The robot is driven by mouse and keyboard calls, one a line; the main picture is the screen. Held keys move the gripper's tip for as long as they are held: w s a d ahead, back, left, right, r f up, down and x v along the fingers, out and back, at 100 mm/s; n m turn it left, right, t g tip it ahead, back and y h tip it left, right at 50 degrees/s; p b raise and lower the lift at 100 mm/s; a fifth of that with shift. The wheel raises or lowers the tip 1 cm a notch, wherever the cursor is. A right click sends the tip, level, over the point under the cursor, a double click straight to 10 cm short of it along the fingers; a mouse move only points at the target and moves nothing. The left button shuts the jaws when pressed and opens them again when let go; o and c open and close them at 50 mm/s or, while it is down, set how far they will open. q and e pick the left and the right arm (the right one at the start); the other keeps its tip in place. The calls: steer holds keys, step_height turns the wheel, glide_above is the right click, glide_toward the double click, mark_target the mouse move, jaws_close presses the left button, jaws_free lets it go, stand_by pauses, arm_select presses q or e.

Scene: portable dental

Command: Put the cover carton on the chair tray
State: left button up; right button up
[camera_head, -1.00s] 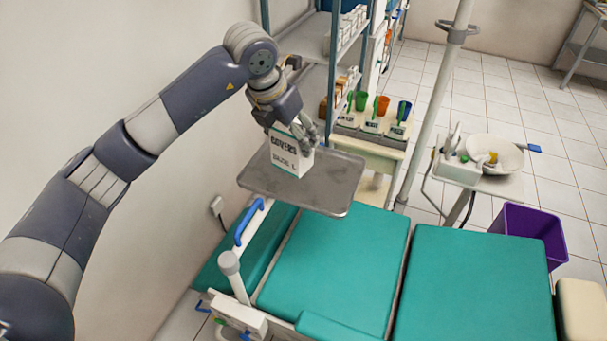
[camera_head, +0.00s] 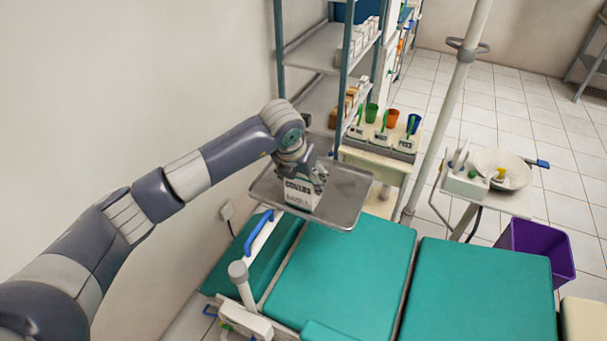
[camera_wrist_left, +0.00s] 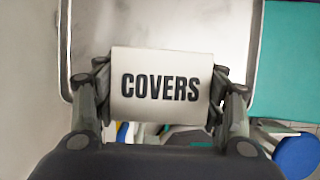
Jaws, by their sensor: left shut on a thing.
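The white cover carton (camera_head: 299,195), lettered COVERS, is upright at the grey metal chair tray (camera_head: 345,205) in the head view. My left gripper (camera_head: 308,178) is shut on its upper part. In the left wrist view the carton (camera_wrist_left: 161,84) sits between the two fingers of my left gripper (camera_wrist_left: 161,95), with the tray (camera_wrist_left: 165,20) beyond it. The carton is over the tray's left front part; I cannot tell if its base touches the surface. My right gripper is not in view.
The teal dental chair (camera_head: 345,265) lies in front of the tray, with a blue handle (camera_head: 258,231) nearby. A shelf rack (camera_head: 318,50) and a cart with cups (camera_head: 385,150) stand behind. A purple bin (camera_head: 537,247) is at right. The tray's right part is bare.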

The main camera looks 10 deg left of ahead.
arm_select(q)
steer(key=shift+f, duration=0.3)
steer(key=o, duration=1.1)
steer(key=shift+r, duration=0.15)
steer(key=b+v, duration=0.3)
steer(key=v, duration=0.9)
